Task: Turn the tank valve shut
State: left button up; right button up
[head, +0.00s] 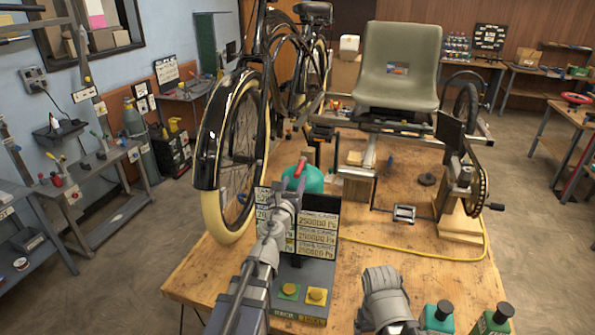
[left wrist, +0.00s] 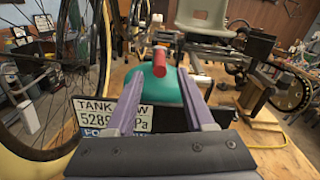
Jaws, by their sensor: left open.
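The teal tank (head: 313,180) stands on the wooden workbench behind the display panel. Its red valve handle (head: 300,168) is on top; it also shows upright in the left wrist view (left wrist: 160,58), above the teal tank (left wrist: 158,90). My left gripper (head: 292,190) is open, its two fingers pointing at the valve. In the left wrist view the handle appears between and just beyond the fingertips (left wrist: 160,73), with a gap on each side. I cannot tell how far ahead it is. Part of the tank is hidden by the gripper and panel.
A display panel (head: 317,235) with pressure readings and buttons stands close in front of the tank. A bicycle wheel (head: 240,140) is just left. The trike frame with its grey-green seat (head: 398,65) is behind. Green bottles (head: 440,316) stand at the front right. A yellow hose (head: 415,250) crosses the bench.

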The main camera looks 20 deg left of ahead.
aim_at(299, 166)
pick_arm(q)
jog(key=w, duration=0.7)
jog(key=shift+w+a, duration=0.2)
jog(key=shift+w, duration=0.15)
jog(key=shift+c, duration=0.2)
grip_shut()
dwell(0.9)
